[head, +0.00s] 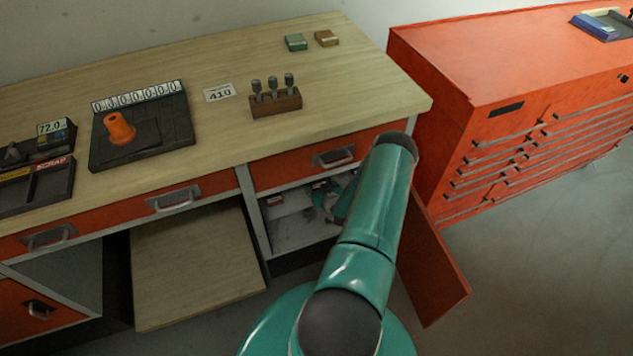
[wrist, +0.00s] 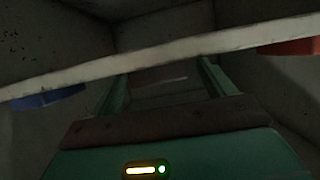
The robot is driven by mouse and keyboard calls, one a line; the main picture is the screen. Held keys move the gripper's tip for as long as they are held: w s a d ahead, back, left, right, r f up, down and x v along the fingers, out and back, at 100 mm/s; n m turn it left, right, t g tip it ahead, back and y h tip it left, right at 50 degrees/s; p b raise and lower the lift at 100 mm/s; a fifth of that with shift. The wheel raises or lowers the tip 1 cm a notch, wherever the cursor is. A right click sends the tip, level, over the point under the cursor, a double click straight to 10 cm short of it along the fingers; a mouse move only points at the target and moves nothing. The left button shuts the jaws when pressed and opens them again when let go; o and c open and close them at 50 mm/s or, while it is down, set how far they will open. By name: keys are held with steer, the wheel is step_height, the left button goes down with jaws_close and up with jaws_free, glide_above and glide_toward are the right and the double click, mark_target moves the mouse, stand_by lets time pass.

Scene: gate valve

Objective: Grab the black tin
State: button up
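I cannot clearly make out the black tin in either view. In the wrist view, my gripper (wrist: 163,76) has its two green fingers spread apart inside a dark cabinet space. A dim, dark brownish patch shows between the fingertips; I cannot tell whether it is the tin or the cabinet behind. In the head view, my arm reaches down to the open cabinet under the bench, and part of my gripper (head: 322,192) shows inside, half hidden by the arm.
A pale shelf edge (wrist: 160,52) crosses close in front of the wrist camera, with a blue item (wrist: 48,98) and a red item (wrist: 290,47) along it. The orange cabinet door (head: 430,265) hangs open at right. The workbench (head: 235,60) is above; a red tool chest (head: 520,60) stands right.

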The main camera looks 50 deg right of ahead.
steer(key=c, duration=1.2)
steer(key=shift+o, duration=0.2)
steer(key=shift+r, duration=0.1)
